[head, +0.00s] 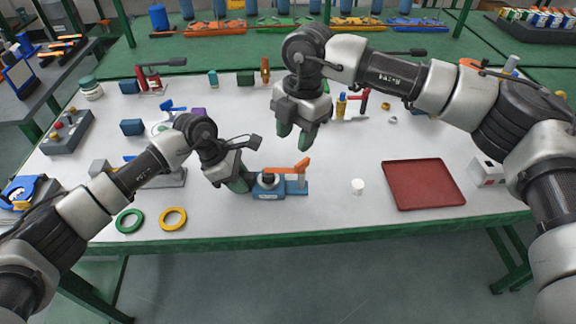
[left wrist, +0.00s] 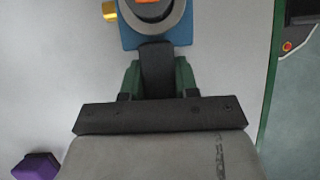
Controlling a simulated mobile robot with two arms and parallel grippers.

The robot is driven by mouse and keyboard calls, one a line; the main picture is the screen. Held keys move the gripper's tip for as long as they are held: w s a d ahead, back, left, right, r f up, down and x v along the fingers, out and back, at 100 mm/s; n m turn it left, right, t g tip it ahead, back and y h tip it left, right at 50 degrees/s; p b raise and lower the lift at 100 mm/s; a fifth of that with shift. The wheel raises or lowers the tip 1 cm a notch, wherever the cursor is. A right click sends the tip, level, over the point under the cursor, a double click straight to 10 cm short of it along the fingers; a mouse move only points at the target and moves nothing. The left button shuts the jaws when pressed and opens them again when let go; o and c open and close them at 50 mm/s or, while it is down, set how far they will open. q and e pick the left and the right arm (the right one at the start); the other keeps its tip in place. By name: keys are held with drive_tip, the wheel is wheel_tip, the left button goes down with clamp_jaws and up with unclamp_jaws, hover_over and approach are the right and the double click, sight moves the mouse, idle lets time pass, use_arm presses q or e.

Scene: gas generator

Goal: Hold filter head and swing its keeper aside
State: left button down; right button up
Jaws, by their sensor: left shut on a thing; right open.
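The filter head is a blue block (head: 267,191) with a dark and grey round top, near the front edge of the bench. An orange keeper (head: 290,168) lies across it to the right, its far end over a grey post. My left gripper (head: 243,184) is at its left side. In the left wrist view the green fingers (left wrist: 158,80) are shut on a dark tab that sticks out of the filter head (left wrist: 128,32); part of the grey ring and orange also shows at the top. My right gripper (head: 301,132) is open and empty, pointing down above and behind the filter head.
A white cap (head: 357,186) and a red tray (head: 424,184) lie to the right. Green (head: 129,221) and yellow (head: 173,219) rings lie front left. Small tools and blocks stand along the back. The bench is clear between filter head and white cap.

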sight(302, 161)
drive_tip(key=shift+w+d+m+t+h, duration=0.15)
drive_tip(key=shift+w+d+h, duration=0.15)
drive_tip(key=shift+d, duration=0.1)
drive_tip(key=shift+w+d+m+t+h, duration=0.15)
drive_tip(key=shift+d+h, duration=0.15)
drive_tip(key=shift+d, duration=0.1)
drive_tip(key=shift+d+f, duration=0.1)
drive_tip(key=shift+f, duration=4.45)
clamp_jaws()
